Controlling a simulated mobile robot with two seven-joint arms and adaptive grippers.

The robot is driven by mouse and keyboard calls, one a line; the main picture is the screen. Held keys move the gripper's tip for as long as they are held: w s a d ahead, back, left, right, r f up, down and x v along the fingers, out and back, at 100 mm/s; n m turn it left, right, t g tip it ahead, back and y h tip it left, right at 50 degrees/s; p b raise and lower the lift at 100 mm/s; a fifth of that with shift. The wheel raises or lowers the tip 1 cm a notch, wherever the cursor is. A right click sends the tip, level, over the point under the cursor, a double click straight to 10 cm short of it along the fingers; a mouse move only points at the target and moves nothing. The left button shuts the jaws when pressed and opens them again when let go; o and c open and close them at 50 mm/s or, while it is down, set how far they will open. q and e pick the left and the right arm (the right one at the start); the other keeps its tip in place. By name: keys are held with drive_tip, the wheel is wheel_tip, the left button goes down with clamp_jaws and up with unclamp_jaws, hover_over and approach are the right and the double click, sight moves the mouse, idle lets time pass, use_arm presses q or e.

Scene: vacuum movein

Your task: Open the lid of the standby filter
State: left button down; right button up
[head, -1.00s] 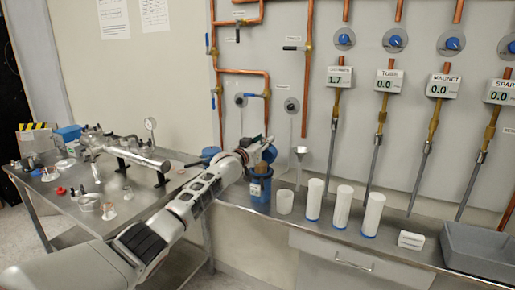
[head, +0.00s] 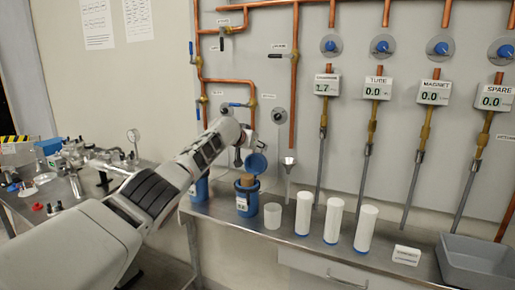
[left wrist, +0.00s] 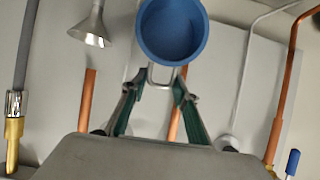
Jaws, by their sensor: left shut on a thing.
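A blue filter pot (head: 246,207) with a white label stands on the steel counter. Its round blue lid (head: 258,163) is tilted up above it and shows its face. A brown cylinder (head: 248,180) shows in the pot's open top. In the left wrist view the lid (left wrist: 173,28) is a blue disc with a wire-like handle. My left gripper (left wrist: 161,84) is shut on that handle. In the head view its fingers are small and partly hidden by the arm. A second blue pot (head: 200,190) stands to the left, partly behind my arm. My right gripper is not in view.
A grey tray (head: 475,262) is at the far right. Copper pipes with valves cover the wall behind. A cluttered side table is at left.

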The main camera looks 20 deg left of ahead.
use_arm(q)
drive_tip(key=shift+w+r, duration=0.4)
drive_tip(key=shift+r, duration=0.05)
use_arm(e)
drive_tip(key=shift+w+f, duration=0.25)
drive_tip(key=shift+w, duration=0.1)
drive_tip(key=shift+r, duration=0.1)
use_arm(q)
drive_tip(key=c, duration=1.6)
unclamp_jaws()
drive_tip(key=shift+g, duration=0.3)
drive_tip(key=shift+o, duration=0.2)
drive_tip(key=shift+f, duration=0.2)
drive_tip(key=shift+f, duration=0.1)
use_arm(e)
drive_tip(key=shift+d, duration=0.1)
use_arm(q)
drive_tip(key=shift+s+a, duration=0.1)
drive_tip(key=shift+s+a+r, duration=0.15)
drive_tip(key=shift+s+r, duration=0.2)
drive_tip(key=shift+r, duration=0.05)
drive_tip(key=shift+s+r, duration=0.1)
drive_tip(key=shift+s, duration=0.6)
drive_tip(key=v, duration=0.9)
drive_tip(key=shift+s+r, duration=0.2)
drive_tip(key=shift+r, duration=0.15)
